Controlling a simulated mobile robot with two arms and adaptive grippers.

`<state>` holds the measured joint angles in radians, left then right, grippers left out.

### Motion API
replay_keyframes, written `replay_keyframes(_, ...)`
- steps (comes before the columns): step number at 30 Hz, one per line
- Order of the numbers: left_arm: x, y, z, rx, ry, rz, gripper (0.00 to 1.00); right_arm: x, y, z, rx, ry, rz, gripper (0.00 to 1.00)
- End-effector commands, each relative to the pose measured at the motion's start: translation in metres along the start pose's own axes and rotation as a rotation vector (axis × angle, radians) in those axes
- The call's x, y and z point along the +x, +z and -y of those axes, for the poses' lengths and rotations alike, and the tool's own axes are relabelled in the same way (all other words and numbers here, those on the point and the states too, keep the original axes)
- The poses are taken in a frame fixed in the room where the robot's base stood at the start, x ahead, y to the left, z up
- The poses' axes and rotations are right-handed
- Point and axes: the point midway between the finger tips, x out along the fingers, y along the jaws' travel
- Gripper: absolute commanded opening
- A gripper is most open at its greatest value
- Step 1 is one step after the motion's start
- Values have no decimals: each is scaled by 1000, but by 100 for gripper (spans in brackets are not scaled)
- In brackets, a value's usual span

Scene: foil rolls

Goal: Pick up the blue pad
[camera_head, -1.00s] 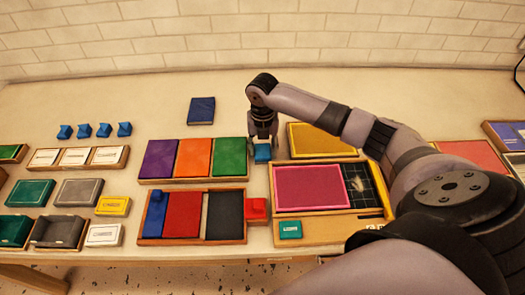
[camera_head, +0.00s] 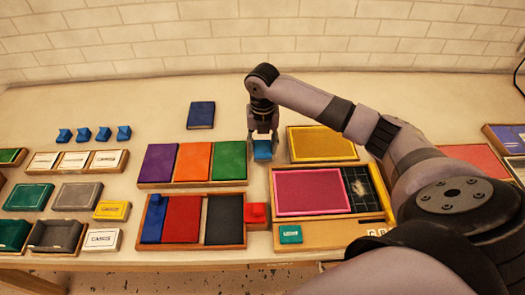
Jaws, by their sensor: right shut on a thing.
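My right gripper (camera_head: 263,138) reaches in from the right with its fingers pointing down. It is shut on a small blue pad (camera_head: 263,151), which sits between the fingertips. The pad is over the gap between the tray with purple, orange and green pads (camera_head: 192,182) and the yellow pad's tray (camera_head: 322,160). It looks slightly above the table, but the clearance is hard to judge. A larger dark blue pad (camera_head: 201,114) lies flat on the table behind, apart from the gripper. My left gripper is not in view.
Several small blue blocks (camera_head: 103,133) stand at the left back. A pink pad (camera_head: 309,192) lies in a wooden tray in front of the gripper. A small red block (camera_head: 257,211) is beside the front tray (camera_head: 224,246). The table near the back wall is clear.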

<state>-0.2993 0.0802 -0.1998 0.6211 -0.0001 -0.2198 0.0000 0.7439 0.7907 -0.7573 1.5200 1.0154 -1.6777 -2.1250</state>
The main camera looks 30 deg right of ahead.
Motion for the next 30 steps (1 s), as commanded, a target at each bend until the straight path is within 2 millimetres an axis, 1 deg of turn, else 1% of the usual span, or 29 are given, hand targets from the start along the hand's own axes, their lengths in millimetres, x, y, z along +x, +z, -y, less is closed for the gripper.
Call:
replay_keyframes(3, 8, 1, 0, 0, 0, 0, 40, -30, 1, -1, -3, 4, 7, 15)
replay_keyframes(12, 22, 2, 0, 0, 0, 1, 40, -116, 1, -1, -2, 5, 6, 15)
replay_keyframes(15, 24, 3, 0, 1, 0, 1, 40, -138, 1, -1, -2, 4, 4, 15)
replay_keyframes(16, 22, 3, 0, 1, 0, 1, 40, -144, 1, 0, -1, 1, 4, 15)
replay_keyframes(18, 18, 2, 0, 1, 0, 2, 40, -153, 1, 0, -1, 0, 3, 15)
replay_keyframes(21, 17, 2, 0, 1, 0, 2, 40, -161, 0, 0, -1, 0, 1, 15)
replay_keyframes(25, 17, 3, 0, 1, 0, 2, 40, -165, 0, 0, 0, 0, 1, 15)
replay_keyframes(30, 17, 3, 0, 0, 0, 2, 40, -165, 0, 0, 0, 1, 0, 15)
